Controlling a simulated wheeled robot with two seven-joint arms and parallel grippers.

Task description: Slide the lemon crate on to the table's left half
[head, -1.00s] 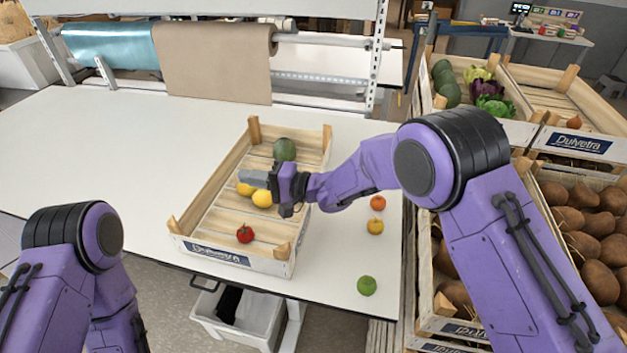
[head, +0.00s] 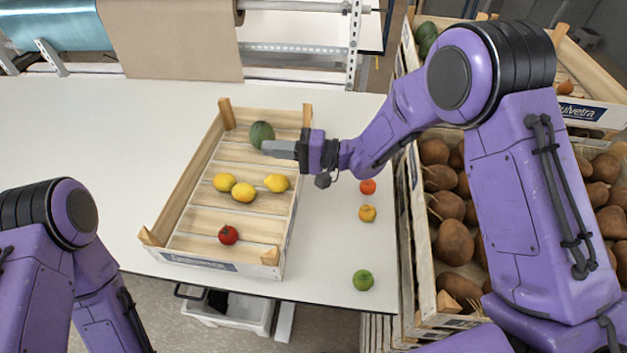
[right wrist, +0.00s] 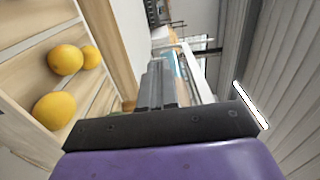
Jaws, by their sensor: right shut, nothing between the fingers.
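The lemon crate (head: 185,190) is a low wooden crate with slats, near the table's front edge in the middle of the head view. Inside lie three lemons (head: 243,192), a dark green round fruit (head: 261,134) and a red tomato (head: 228,235). My right gripper (head: 268,147) is shut and empty, its fingers reaching across the crate's right wall near the green fruit. In the right wrist view, the shut fingers (right wrist: 155,85) show right of the crate's wall, with the lemons (right wrist: 66,60) to the left. Contact with the wall cannot be told. My left gripper is out of view.
The white table (head: 80,140) is clear left of the crate. A red fruit (head: 367,187), a yellow fruit (head: 367,214) and a green fruit (head: 363,280) lie to its right. Crates of brown produce (head: 450,240) stand beyond the right edge. Paper rolls (head: 180,40) are at the back.

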